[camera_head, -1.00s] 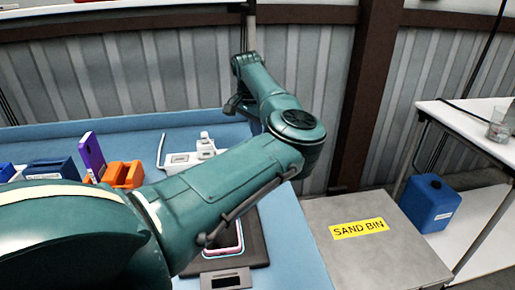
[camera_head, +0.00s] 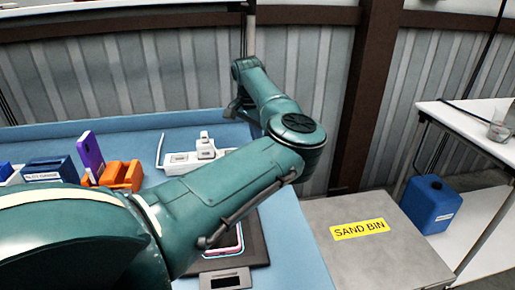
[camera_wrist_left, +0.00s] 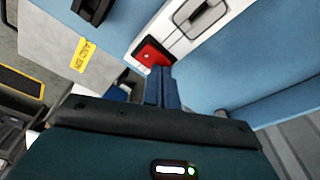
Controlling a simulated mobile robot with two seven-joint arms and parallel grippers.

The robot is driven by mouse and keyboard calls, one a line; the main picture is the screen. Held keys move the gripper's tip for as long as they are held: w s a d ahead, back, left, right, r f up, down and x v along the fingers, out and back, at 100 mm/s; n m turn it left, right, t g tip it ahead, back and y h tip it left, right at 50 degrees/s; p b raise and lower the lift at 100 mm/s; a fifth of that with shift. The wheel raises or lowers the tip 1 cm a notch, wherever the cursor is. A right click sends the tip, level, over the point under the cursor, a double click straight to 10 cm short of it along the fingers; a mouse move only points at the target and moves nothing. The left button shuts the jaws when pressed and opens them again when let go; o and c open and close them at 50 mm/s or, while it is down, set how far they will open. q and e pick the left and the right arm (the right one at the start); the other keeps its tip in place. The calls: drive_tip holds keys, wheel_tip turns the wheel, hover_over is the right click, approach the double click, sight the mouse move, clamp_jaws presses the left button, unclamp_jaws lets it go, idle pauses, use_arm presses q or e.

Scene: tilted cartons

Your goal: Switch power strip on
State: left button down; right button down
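The white power strip (camera_head: 178,163) lies on the blue table, with a white plug (camera_head: 205,145) standing in it; my left arm partly covers its right part. In the left wrist view the strip (camera_wrist_left: 212,22) runs to the upper right, and a red switch (camera_wrist_left: 152,53) shows at its near end. My left gripper (camera_wrist_left: 159,72) has its dark blue fingers together, with the tips right by the switch in the picture; whether they touch it I cannot tell. In the head view the left gripper (camera_head: 238,108) is partly hidden behind its wrist. My right gripper is not in view.
An orange bin (camera_head: 122,176), a purple item (camera_head: 91,152) and a blue bin (camera_head: 50,171) stand at the left. A dark pad (camera_head: 259,243) with a phone lies under my arm. A grey sand bin (camera_head: 330,264) stands to the right of the table.

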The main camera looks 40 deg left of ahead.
use_arm(q)
drive_tip(key=shift+s+d+f, duration=0.1)
drive_tip(key=shift+f, duration=0.15)
drive_tip(key=shift+r, duration=0.15)
drive_tip(key=shift+r+p, duration=2.15)
drive_tip(key=shift+r, duration=1.25)
